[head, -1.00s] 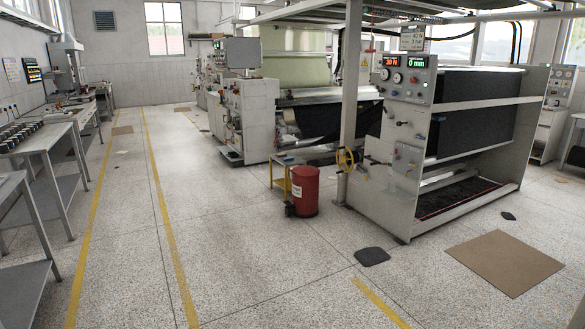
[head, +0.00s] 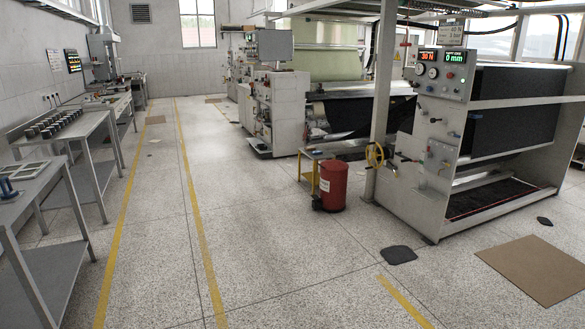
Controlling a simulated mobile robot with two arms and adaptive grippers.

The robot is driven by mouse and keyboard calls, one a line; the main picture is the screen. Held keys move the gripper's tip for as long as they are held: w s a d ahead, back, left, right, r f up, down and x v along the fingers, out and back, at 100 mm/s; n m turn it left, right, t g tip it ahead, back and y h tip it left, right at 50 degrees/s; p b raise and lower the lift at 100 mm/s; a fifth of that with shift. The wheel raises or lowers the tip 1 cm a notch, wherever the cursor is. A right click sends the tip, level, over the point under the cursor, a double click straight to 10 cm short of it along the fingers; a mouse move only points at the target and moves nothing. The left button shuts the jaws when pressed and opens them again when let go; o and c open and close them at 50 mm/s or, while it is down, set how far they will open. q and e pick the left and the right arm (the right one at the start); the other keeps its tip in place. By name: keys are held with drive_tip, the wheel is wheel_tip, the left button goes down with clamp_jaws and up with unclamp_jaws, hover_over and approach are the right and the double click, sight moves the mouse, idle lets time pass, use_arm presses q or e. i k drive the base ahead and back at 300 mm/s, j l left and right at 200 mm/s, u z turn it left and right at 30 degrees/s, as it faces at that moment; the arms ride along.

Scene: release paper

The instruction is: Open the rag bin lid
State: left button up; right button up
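The rag bin, a red drum (head: 333,187) with a white label, stands on the floor in the middle distance, right of the picture's centre. Its top looks closed and flat, though it is too small to see the lid clearly. A small dark part (head: 317,203) sits at the foot of the bin on its left side. Neither of my grippers shows in the head view.
A yellow-legged stand (head: 308,172) is close behind the bin on its left. A machine with a yellow handwheel (head: 375,155) stands to its right. A dark mat (head: 398,255) and a brown mat (head: 540,268) lie on the floor. The aisle ahead is clear; benches (head: 70,140) line the left.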

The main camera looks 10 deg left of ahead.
sight(330, 166)
drive_tip(key=i+u, duration=0.1)
drive_tip(key=i, duration=4.45)
drive_tip(key=i+z, duration=0.15)
drive_tip(key=i, duration=0.3)
drive_tip(key=i+j+z, duration=0.15)
drive_tip(key=i, duration=0.3)
drive_tip(key=i+z, duration=0.15)
drive_tip(key=i, duration=0.3)
drive_tip(key=i+j+z, duration=0.15)
drive_tip(key=i, duration=0.25)
drive_tip(key=i+j, duration=0.05)
drive_tip(key=j, duration=0.05)
